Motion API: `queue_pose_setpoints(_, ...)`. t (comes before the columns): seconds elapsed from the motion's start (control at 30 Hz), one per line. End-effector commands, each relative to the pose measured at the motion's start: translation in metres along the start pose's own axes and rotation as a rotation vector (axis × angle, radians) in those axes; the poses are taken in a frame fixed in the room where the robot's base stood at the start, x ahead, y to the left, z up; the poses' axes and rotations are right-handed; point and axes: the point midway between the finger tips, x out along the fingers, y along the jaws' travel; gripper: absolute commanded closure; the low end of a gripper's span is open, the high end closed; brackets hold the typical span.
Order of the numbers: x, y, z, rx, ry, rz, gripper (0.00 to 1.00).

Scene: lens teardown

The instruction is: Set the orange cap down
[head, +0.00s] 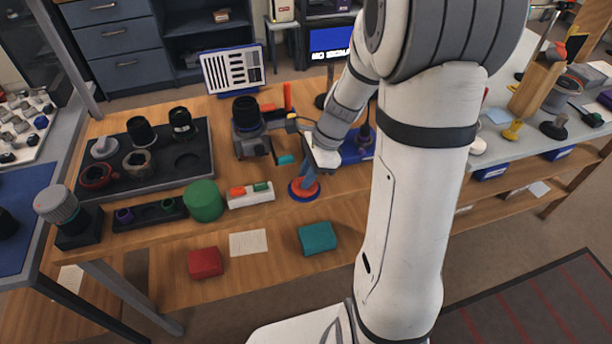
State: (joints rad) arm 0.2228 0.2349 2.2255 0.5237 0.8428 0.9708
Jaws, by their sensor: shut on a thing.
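My gripper (306,182) points down over the front middle of the wooden bench, with bluish fingers below the white wrist. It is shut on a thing. A red-orange round piece (295,190), which looks like the orange cap, shows at the fingertips with blue around and inside it. The fingers cover part of it. I cannot tell whether it touches the bench top or is held just above it.
A dark lens on a stand (247,118) is behind. Red (205,263) and teal (317,238) blocks lie on the lower shelf.

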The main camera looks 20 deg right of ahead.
Motion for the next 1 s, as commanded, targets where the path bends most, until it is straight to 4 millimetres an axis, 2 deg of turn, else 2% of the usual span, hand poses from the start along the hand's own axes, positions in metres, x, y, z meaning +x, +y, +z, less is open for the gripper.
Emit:
queue_pose_setpoints(0.37,0.007,0.000,-0.002,-0.003,0.000,0.000,1.00)
queue_pose_setpoints(0.4,0.006,0.000,-0.002,-0.003,0.000,0.000,0.81)
queue_pose_setpoints(0.63,0.006,0.000,-0.002,-0.003,0.000,0.000,0.62)
queue_pose_setpoints(0.87,0.005,0.000,-0.001,-0.004,0.000,0.000,0.61)
queue_pose_setpoints(1.0,-0.004,-0.001,0.000,-0.004,0.001,-0.003,0.61)
